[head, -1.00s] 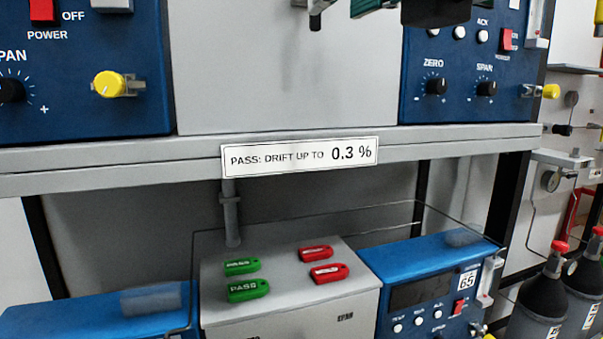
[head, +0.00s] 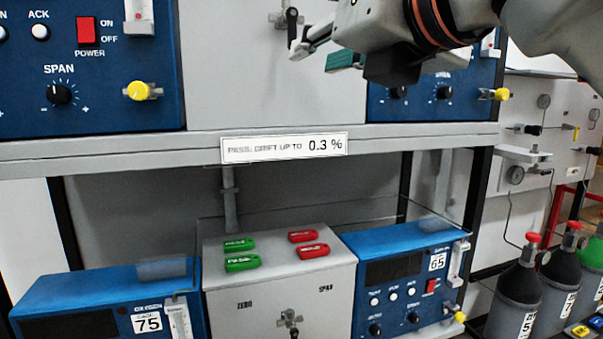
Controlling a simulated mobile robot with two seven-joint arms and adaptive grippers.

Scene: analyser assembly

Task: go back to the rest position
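My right gripper (head: 318,50) shows at the top of the head view, its arm coming in from the upper right. Its fingers are apart, one pale and one teal, with nothing seen between them. It is in front of the grey upper panel, above the shelf edge. My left gripper is not in view.
The shelf (head: 110,148) carries a drift label (head: 284,147). Below it, green tags (head: 242,262) and red tags (head: 303,236) lie on a grey box (head: 270,269) between two blue analysers (head: 95,289) (head: 408,250). Gas cylinders (head: 517,300) stand at right.

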